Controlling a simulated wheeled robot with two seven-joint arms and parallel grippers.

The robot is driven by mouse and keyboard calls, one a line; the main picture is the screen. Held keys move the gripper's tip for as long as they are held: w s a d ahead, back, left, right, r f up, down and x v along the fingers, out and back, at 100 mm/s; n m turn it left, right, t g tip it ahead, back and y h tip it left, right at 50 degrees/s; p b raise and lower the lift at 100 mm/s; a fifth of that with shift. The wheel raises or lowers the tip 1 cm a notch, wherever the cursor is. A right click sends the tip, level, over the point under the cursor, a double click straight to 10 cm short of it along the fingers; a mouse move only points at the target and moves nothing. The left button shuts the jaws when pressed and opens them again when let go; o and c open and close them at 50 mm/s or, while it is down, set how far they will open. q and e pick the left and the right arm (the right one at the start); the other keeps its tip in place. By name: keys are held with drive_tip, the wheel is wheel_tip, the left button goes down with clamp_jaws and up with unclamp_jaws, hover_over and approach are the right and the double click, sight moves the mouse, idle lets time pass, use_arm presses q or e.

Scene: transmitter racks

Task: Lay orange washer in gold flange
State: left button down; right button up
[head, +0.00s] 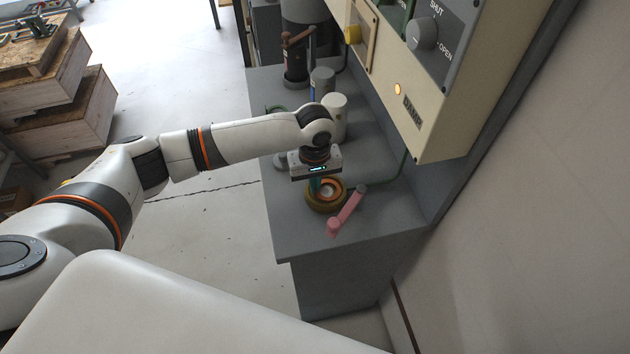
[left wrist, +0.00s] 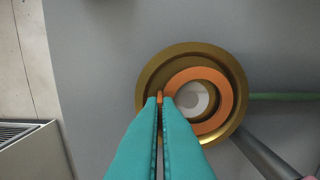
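The gold flange (head: 322,207) is a round, shallow ring on the grey bench top, and it shows large in the left wrist view (left wrist: 148,78). The orange washer (left wrist: 226,92) appears within the flange's outline, off-centre to the right, with a pale round centre showing through its hole. My left gripper (left wrist: 159,99) has its teal fingers nearly together, with the washer's left edge between the tips. In the head view the left gripper (head: 315,186) is over the flange. I cannot tell whether the washer touches the flange floor. My right gripper is not in view.
A pink-handled lever (head: 347,208) lies close beside the flange on the right. Grey and white cylinders (head: 322,82) stand farther back on the bench (head: 290,235). A beige panel (head: 440,110) overhangs the right side. The bench's near left corner is clear.

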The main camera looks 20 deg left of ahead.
use_arm(q)
drive_tip(key=shift+f, duration=0.1)
drive_tip(key=c, duration=1.7)
unclamp_jaws()
drive_tip(key=shift+f, duration=0.1)
drive_tip(key=shift+a, duration=0.1)
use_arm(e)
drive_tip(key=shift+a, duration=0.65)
